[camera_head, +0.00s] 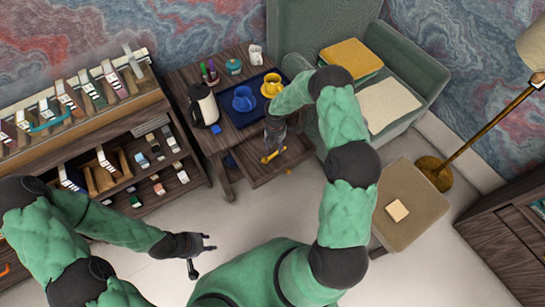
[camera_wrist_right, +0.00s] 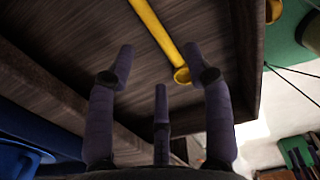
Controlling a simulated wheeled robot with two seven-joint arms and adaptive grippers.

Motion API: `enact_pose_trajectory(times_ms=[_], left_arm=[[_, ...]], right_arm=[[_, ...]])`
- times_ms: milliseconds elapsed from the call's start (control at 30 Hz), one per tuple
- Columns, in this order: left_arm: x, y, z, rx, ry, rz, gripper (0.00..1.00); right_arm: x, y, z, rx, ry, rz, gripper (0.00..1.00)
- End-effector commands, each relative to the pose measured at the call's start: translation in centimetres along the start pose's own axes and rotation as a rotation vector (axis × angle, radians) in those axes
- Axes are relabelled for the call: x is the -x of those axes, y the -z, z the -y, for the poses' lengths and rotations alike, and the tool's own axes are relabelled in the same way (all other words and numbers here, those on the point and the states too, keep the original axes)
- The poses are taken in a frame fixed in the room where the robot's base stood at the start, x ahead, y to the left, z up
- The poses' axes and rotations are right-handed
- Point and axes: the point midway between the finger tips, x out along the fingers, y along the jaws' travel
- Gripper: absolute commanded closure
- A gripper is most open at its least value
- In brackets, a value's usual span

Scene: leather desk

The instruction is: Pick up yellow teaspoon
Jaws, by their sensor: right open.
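The yellow teaspoon (camera_head: 273,155) lies on the open wooden drawer or pull-out shelf (camera_head: 262,176) below the desk top. In the right wrist view its long yellow handle (camera_wrist_right: 157,32) runs diagonally and its rounded end (camera_wrist_right: 182,76) shows near the right finger. My right gripper (camera_head: 274,137) is above and behind the teaspoon in the head view. In the wrist view my right gripper (camera_wrist_right: 160,67) has its fingers spread, with the teaspoon beyond them and nothing held. My left gripper (camera_head: 205,250) is open and empty over the floor, far from the teaspoon.
The dark desk (camera_head: 228,133) bears a blue tray (camera_head: 245,115) with a blue mug (camera_head: 244,99) and yellow cup (camera_head: 272,85), beside a kettle (camera_head: 203,106). A green armchair (camera_head: 410,75) stands to the right. A shelf unit (camera_head: 90,125) stands left.

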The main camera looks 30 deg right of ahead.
Motion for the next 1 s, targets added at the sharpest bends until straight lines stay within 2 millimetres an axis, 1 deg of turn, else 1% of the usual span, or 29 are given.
enact_pose_trajectory(times_ms=[167, 300, 433, 500, 700, 767, 800, 867, 900, 1000], left_arm=[[-0.8, 0.1, 0.3, 0.000, 0.000, 0.000, 0.60], [-2.0, 0.1, 0.7, 0.000, 0.000, 0.000, 0.60], [-2.6, 0.1, 0.9, 0.000, 0.000, 0.000, 0.60], [-2.6, 0.1, 0.9, 0.000, 0.000, 0.000, 0.60], [-2.5, 0.1, 0.9, 0.000, 0.000, 0.000, 0.60], [-2.5, 0.1, 0.9, 0.000, 0.000, 0.000, 0.60], [-2.5, 0.1, 0.9, 0.000, 0.000, 0.000, 0.60], [-2.5, 0.1, 0.9, 0.000, 0.000, -0.001, 0.60], [-2.5, 0.1, 0.9, 0.000, 0.000, 0.000, 0.60], [-2.5, 0.1, 0.9, 0.000, 0.000, 0.000, 0.60]], right_arm=[[-1.4, -0.1, 0.0, -0.001, 0.000, 0.000, 0.48], [-3.4, -0.2, 0.1, -0.001, 0.000, 0.000, 0.48], [-4.9, -0.2, 0.0, 0.000, -0.001, 0.000, 0.48], [-5.2, -0.2, 0.0, -0.001, -0.001, 0.000, 0.48], [-5.0, -0.2, 0.0, -0.001, -0.002, 0.001, 0.48], [-5.0, -0.2, 0.0, -0.001, -0.002, 0.001, 0.65], [-5.0, -0.2, 0.0, -0.001, -0.002, 0.001, 0.77], [-5.0, -0.2, 0.0, -0.001, -0.002, 0.000, 0.94], [-5.0, -0.2, 0.0, -0.001, -0.002, 0.000, 0.98], [-5.0, -0.2, 0.0, -0.001, -0.001, 0.000, 0.99]])
